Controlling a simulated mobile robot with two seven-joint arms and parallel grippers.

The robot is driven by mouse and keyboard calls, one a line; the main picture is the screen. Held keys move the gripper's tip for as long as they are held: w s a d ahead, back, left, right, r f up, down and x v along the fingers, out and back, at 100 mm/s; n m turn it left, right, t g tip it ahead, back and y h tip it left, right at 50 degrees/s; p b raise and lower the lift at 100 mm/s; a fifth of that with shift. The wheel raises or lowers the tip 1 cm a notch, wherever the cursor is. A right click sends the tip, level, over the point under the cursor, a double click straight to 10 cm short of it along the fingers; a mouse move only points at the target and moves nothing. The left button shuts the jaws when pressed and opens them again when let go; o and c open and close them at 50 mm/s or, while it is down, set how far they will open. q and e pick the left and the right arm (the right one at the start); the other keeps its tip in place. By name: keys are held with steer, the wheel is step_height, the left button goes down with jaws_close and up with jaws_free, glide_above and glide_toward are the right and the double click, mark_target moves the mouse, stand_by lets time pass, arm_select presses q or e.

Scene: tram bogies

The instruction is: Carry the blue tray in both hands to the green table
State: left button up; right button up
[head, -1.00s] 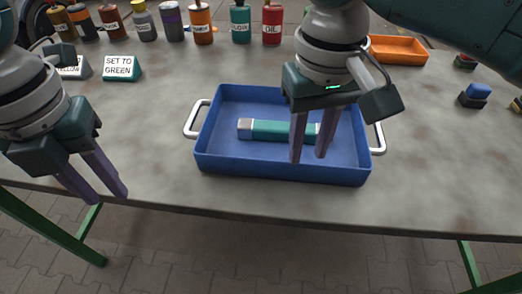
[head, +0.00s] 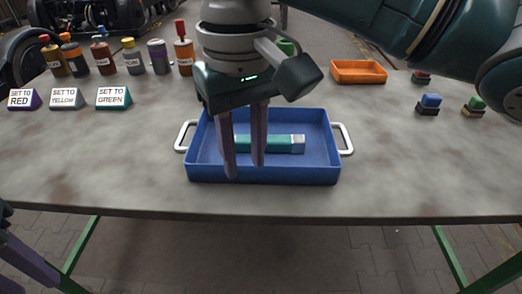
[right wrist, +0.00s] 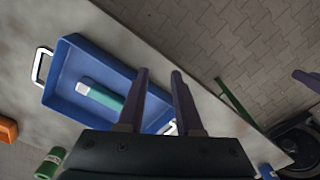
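The blue tray (head: 312,174) sits on the grey tabletop, with a pale handle at its left end (head: 183,136) and right end (head: 346,139). A green bar with a silver end (head: 280,144) lies in it. The tray also shows in the right wrist view (right wrist: 62,98). My right gripper (head: 244,172) is open and empty, its fingers pointing down in front of the tray's left half and away from both handles. Its parted fingers also show in the right wrist view (right wrist: 160,72). My left gripper (head: 28,262) is at the lower left, below the table edge and mostly cut off.
The table (head: 110,180) has green legs; no separate green table shows. Signs for red, yellow and green stand at the left, with several bottles behind. An orange tray (head: 358,71) is behind the blue tray, and small coloured blocks (head: 429,104) are at the right.

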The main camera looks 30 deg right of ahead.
step_height(320, 180, up, 7)
steer(key=shift+d+f, duration=0.15)
steer(key=shift+d, duration=0.05)
stand_by(0.5)
